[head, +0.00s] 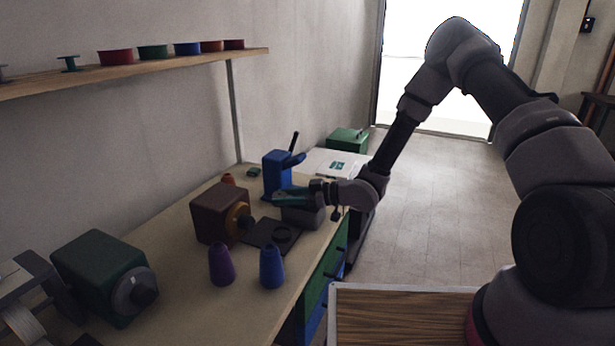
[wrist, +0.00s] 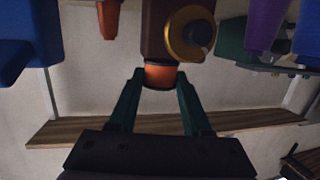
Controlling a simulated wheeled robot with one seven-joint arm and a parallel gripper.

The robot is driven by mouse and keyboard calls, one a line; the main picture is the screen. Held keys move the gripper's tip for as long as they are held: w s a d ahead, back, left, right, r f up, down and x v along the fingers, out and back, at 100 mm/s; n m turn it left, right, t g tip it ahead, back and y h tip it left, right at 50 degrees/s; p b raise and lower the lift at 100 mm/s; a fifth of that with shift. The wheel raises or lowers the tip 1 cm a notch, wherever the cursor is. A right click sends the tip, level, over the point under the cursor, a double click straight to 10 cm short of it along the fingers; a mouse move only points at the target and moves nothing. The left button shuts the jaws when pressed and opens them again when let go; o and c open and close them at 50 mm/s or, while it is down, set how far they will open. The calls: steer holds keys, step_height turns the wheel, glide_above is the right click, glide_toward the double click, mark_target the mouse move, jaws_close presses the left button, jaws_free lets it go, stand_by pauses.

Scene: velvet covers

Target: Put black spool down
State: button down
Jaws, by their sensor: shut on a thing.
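My gripper (head: 277,198) is above the workbench in the head view, in front of the blue device and near the brown box. In the wrist view its green fingers (wrist: 160,77) are closed on both sides of a small round piece with an orange band and dark rims, which I take to be the black spool (wrist: 160,74). The spool is not clear in the head view. A dark flat plate (head: 261,233) with a round ring (head: 283,232) lies on the bench below and in front of the gripper.
The brown box (head: 213,216) with an orange disc stands left of the plate. Purple (head: 221,265) and blue (head: 271,267) cones stand in front. The blue device (head: 273,170) is behind, a grey block (head: 303,217) under the gripper. A green machine (head: 98,270) fills the near left.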

step_height(320, 180, up, 6)
steer(key=w+d+m+t+h, duration=0.45)
steer(key=w+d+t, duration=0.2)
steer(key=d, duration=0.55)
steer(key=w+d+m+t+h, duration=0.3)
steer(key=w+d+m+t, duration=0.25)
steer(key=w+d, duration=0.4)
steer(key=s+d+m+t+h, duration=0.15)
steer(key=d+m+h, duration=0.55)
steer(key=d, duration=1.2)
steer(key=shift+n+h, duration=0.3)
steer(key=shift+h, duration=0.25)
steer(key=s, duration=0.1)
steer(key=s+r, duration=0.1)
steer(key=s, duration=0.1)
steer(key=s+d+r, duration=0.1)
steer(key=s, duration=0.1)
steer(key=shift+a, duration=0.1)
